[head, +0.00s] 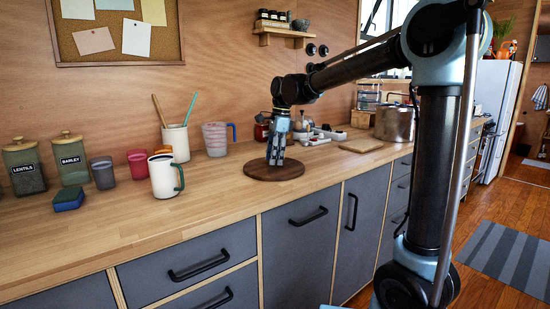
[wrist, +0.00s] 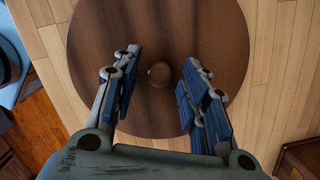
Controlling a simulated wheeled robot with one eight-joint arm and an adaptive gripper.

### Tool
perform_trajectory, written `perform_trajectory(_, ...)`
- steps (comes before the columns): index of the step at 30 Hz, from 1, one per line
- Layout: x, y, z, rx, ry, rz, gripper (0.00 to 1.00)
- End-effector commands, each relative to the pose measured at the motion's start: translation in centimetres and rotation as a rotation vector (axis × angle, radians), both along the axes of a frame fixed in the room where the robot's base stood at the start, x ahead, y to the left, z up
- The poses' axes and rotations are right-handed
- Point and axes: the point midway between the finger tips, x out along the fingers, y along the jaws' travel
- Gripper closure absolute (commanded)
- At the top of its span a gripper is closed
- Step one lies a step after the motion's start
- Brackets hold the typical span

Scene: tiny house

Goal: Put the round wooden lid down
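The round wooden lid (head: 275,174) is dark brown and lies flat on the light wooden counter in the head view. It also fills the middle of the wrist view (wrist: 160,28), with its small round knob (wrist: 159,73) at the centre. My gripper (head: 275,160) points down over the lid. In the wrist view my gripper (wrist: 160,58) is open, its blue-padded fingers spread on either side of the knob with a gap on both sides. In the head view the fingers hide the knob.
A white mug (head: 165,177), a measuring cup (head: 215,139) and a utensil holder (head: 176,142) stand left of the lid. A cutting board (head: 360,146) and a steel pot (head: 394,123) are to the right. The counter (head: 215,190) left and in front of the lid is bare.

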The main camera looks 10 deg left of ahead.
Motion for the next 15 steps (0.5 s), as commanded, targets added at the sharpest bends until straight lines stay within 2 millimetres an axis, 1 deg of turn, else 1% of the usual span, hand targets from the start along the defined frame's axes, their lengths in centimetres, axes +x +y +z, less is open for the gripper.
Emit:
perform_trajectory(7, 0.0, 0.0, 0.0, 0.000, 0.000, 0.000, 0.59)
perform_trajectory(10, 0.0, -0.1, 0.4, 0.000, 0.000, 0.000, 0.59)
perform_trajectory(13, 0.1, -0.2, 1.2, 0.000, 0.000, -0.001, 0.59)
perform_trajectory(15, 0.2, -0.3, 2.2, 0.000, 0.000, -0.001, 0.59)
